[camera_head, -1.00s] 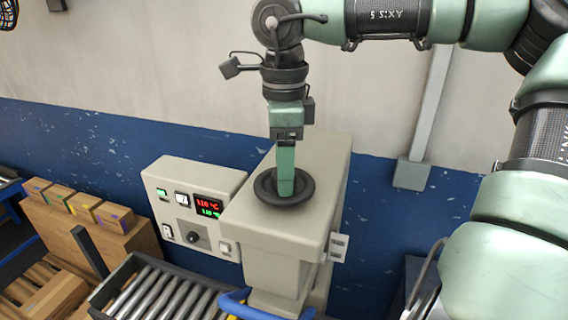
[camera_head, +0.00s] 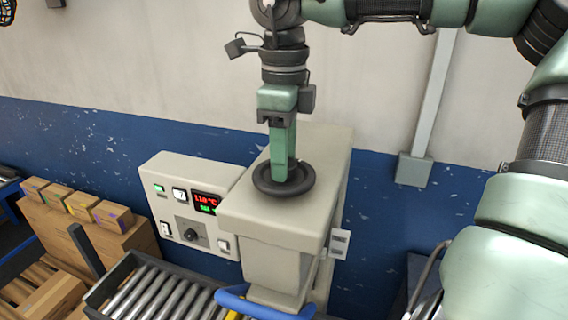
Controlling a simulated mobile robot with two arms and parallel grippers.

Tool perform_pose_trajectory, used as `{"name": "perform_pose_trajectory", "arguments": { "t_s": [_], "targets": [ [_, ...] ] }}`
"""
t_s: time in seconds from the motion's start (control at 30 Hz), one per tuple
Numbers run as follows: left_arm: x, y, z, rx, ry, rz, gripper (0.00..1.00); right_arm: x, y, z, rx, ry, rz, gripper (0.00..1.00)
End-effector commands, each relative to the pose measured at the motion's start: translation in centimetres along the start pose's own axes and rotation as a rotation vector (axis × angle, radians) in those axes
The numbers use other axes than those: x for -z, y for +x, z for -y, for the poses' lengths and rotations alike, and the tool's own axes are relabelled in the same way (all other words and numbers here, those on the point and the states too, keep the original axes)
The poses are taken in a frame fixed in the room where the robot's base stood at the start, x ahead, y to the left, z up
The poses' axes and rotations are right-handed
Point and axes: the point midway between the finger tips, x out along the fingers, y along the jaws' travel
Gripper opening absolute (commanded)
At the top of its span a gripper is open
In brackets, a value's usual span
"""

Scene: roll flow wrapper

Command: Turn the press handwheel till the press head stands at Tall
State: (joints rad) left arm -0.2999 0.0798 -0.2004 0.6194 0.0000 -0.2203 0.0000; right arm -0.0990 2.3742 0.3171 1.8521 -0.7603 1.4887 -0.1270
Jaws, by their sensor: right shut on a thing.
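The press handwheel (camera_head: 284,188) is a black ring lying flat on top of the beige press housing (camera_head: 262,222). My right gripper (camera_head: 281,180) points down from above and is shut on the handwheel; its fingers hide part of the wheel's middle. The press head below the housing shows only in part, above a blue curved bar (camera_head: 262,306). I cannot read any height scale or a Tall mark in this view. My left gripper is not in view.
A control panel (camera_head: 190,205) with red and green digits stands left of the press. A roller conveyor (camera_head: 150,292) runs in front of it. Small cartons (camera_head: 82,204) sit at the far left. A blue and white wall is behind.

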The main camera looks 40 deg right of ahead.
Motion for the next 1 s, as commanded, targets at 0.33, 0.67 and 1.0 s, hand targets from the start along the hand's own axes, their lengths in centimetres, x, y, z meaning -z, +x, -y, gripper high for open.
{"name": "perform_pose_trajectory", "arguments": {
  "t_s": [0.33, 0.67, 1.0],
  "targets": [
    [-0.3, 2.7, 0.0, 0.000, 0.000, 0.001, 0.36, 0.0, 0.2, 0.1, 0.005, 0.332, 0.002, 0.00],
    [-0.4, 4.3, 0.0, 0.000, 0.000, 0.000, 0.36, 0.0, 0.2, 0.0, 0.004, 0.645, 0.001, 0.00],
    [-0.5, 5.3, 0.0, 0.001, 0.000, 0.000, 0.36, 0.0, 0.1, 0.0, 0.001, 0.967, 0.002, 0.00]
  ]
}}
